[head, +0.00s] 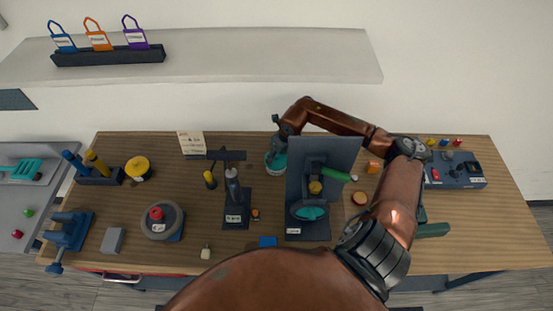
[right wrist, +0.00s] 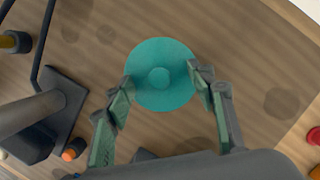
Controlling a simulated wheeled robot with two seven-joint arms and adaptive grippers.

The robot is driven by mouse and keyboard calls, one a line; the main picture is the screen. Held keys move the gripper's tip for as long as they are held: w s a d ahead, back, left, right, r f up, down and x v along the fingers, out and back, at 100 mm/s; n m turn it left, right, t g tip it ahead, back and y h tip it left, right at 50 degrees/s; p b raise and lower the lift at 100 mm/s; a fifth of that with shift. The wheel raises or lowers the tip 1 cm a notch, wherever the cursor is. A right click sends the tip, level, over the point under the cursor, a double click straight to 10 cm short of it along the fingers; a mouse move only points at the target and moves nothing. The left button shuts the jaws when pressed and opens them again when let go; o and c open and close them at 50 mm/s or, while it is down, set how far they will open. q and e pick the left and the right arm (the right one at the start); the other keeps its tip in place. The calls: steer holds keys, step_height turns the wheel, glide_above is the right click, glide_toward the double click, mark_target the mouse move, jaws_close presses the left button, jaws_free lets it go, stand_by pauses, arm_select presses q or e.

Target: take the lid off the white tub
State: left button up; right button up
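The white tub (head: 273,170) stands upright on the wooden table left of the dark upright panel. Its round teal lid, with a raised round knob in the middle, fills the centre of the right wrist view (right wrist: 160,94); there the lid hides the tub's body. My right gripper (right wrist: 160,78) is open above the lid. Its two fingertips are spread to opposite sides, overlapping the lid's rim in the picture, with the knob between them. I cannot tell whether they touch it. In the head view the right gripper (head: 280,146) hangs over the tub. My left gripper is not in view.
The dark panel stand (head: 340,150) with a green-handled item is close right of the tub. A dark stand with a tool (head: 234,190) is to the left. A card (head: 191,142) stands behind. Bare wood surrounds the tub's front.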

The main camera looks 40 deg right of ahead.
steer(key=shift+s+f, duration=0.25)
steer(key=shift+f, duration=0.05)
steer(key=c, duration=1.2)
steer(key=shift+o, duration=0.2)
steer(key=shift+r, duration=0.1)
